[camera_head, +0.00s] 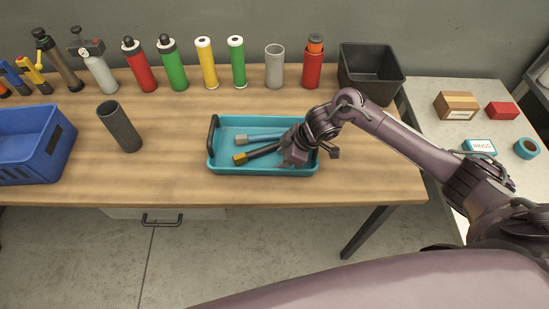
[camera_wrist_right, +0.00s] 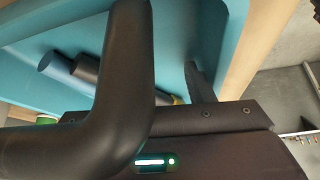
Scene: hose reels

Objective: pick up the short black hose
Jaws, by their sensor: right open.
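The short black hose (camera_head: 262,152) lies in a teal tray (camera_head: 225,168) on the workbench, its yellow-orange end pointing left. A blue hose (camera_head: 263,137) with a grey end lies just behind it. My right gripper (camera_head: 292,160) is open, low over the right part of the tray at the black hose's right end, and hides that end. In the right wrist view, the black hose (camera_wrist_right: 86,70) and blue hose (camera_wrist_right: 58,68) lie side by side, partly hidden by a large dark curved part. Contact between gripper and hose cannot be told. My left gripper is out of view.
A dark upright tube (camera_head: 120,127) and a blue crate (camera_head: 62,150) stand left of the tray. Several bottles and cylinders line the back, with a black bin (camera_head: 370,72) at back right. A side table (camera_head: 425,100) holds boxes. The bench front is clear.

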